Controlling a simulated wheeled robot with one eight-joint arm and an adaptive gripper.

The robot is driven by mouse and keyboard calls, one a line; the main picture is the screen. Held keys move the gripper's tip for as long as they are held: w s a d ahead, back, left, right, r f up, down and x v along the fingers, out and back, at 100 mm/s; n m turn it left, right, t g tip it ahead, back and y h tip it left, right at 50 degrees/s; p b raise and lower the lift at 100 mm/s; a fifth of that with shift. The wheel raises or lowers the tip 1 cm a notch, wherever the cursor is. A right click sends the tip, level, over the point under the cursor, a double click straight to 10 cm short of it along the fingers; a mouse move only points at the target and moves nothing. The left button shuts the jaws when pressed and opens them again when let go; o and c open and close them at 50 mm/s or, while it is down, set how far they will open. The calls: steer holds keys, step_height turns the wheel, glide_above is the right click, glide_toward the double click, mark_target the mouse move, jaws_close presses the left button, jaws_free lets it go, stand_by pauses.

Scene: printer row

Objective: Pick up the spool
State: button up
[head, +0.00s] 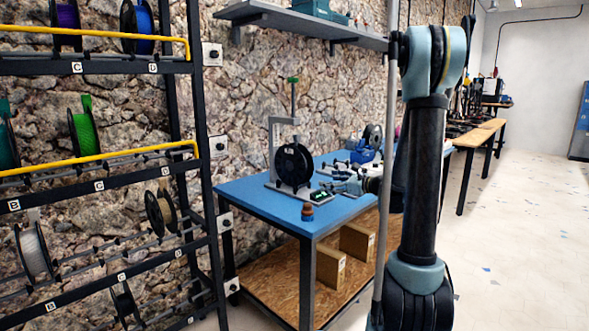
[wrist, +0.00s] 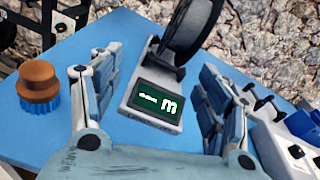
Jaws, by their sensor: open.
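A black spool (head: 294,167) stands upright on the blue table, by a grey upright stand. In the wrist view the dark rim of a spool (wrist: 190,25) shows at the top, behind a small grey device with a lit green display (wrist: 155,102). My gripper (head: 352,184) is over the table, to the right of the black spool and apart from it. In the wrist view my gripper (wrist: 153,72) has its two fingers spread wide with nothing held between them. The spool's upper part is cut off in the wrist view.
An orange-brown knobbed piece (head: 307,212) stands at the table's near edge. A blue-and-white device (wrist: 290,145) with black knobs is close by my right finger. A rack with several spools (head: 80,135) stands at left. A shelf (head: 300,22) hangs above the blue table (head: 245,195).

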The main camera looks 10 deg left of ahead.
mark_target(303, 162)
steer(key=w+a+m, duration=0.1)
steer(key=w+a, duration=0.3)
steer(key=w+a+m+t, duration=0.1)
steer(key=w+a, duration=0.3)
steer(key=w, duration=0.1)
steer(key=w+a+m+y, duration=0.1)
steer(key=w+a, duration=0.3)
steer(key=w, duration=0.1)
steer(key=shift+a, duration=0.3)
steer(key=c, duration=1.6)
steer(key=shift+r, duration=0.2)
steer(key=shift+r, duration=1.55)
steer(key=v, duration=1.8)
steer(key=shift+s+f, duration=0.1)
steer(key=shift+f, duration=0.1)
